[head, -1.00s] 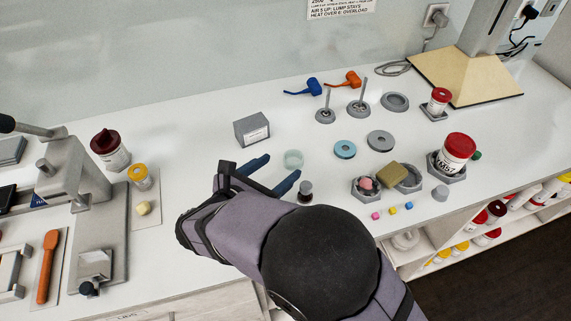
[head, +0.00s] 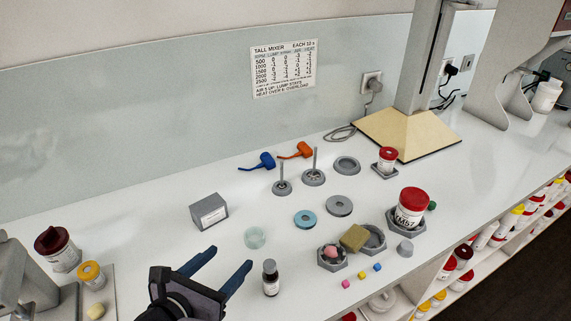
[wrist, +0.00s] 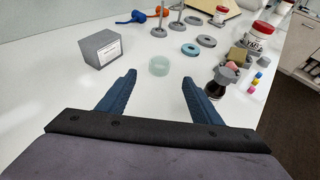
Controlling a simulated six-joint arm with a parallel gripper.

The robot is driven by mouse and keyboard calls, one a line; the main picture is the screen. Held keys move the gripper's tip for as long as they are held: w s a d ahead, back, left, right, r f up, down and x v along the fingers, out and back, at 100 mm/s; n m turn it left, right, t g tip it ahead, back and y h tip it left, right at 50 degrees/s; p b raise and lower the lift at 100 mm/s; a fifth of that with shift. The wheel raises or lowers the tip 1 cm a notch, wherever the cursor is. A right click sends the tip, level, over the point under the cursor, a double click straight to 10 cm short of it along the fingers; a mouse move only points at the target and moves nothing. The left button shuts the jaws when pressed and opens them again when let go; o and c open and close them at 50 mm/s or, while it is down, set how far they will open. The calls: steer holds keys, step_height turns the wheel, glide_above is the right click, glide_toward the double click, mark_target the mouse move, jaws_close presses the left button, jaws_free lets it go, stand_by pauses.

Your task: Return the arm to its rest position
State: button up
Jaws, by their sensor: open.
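My gripper (head: 222,272) is open and empty above the front part of the white bench, at the lower middle of the head view. In the wrist view its two blue fingers (wrist: 156,95) are spread wide with nothing between them. A pale green translucent ring or shallow cup (head: 255,237) stands on the bench beyond the fingertips. A small dark bottle with a white label (head: 270,278) stands just right of the right finger. A grey box (head: 209,212) with a label stands beyond the left finger.
Grey hexagonal holders (head: 332,257) stand to the right, one with a pink lump. A red-lidded jar (head: 411,207), blue ring (head: 305,219) and small coloured cubes (head: 362,275) are nearby. A mixer with a beige base (head: 405,135) stands behind. Red and yellow-lidded jars (head: 92,275) stand left.

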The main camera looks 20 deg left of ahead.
steer(key=w+d+r+m, duration=0.1)
steer(key=w+m, duration=0.1)
steer(key=w, duration=0.2)
steer(key=w+d+r+m+b, duration=0.1)
steer(key=w+m, duration=0.1)
steer(key=w, duration=0.2)
steer(key=w+d+r+m, duration=0.1)
steer(key=w+m, duration=0.1)
steer(key=w, duration=0.3)
steer(key=shift+d+r, duration=0.2)
steer(key=shift+r, duration=0.2)
steer(key=w+d+m+g+h, duration=0.1)
steer(key=d+m+g+h, duration=0.6)
steer(key=d+m, duration=1.3)
steer(key=s+d+f+m+g+y+p, duration=0.3)
steer(key=s+d+f+m+y, duration=0.1)
steer(key=s+d, duration=0.4)
steer(key=s+d+f+m+g+y+p, duration=0.3)
steer(key=s+d+f+m+y+p, duration=0.1)
steer(key=s+d, duration=0.4)
steer(key=shift+s+d+m, duration=0.2)
steer(key=shift+d+m, duration=0.05)
steer(key=shift+m, duration=0.25)
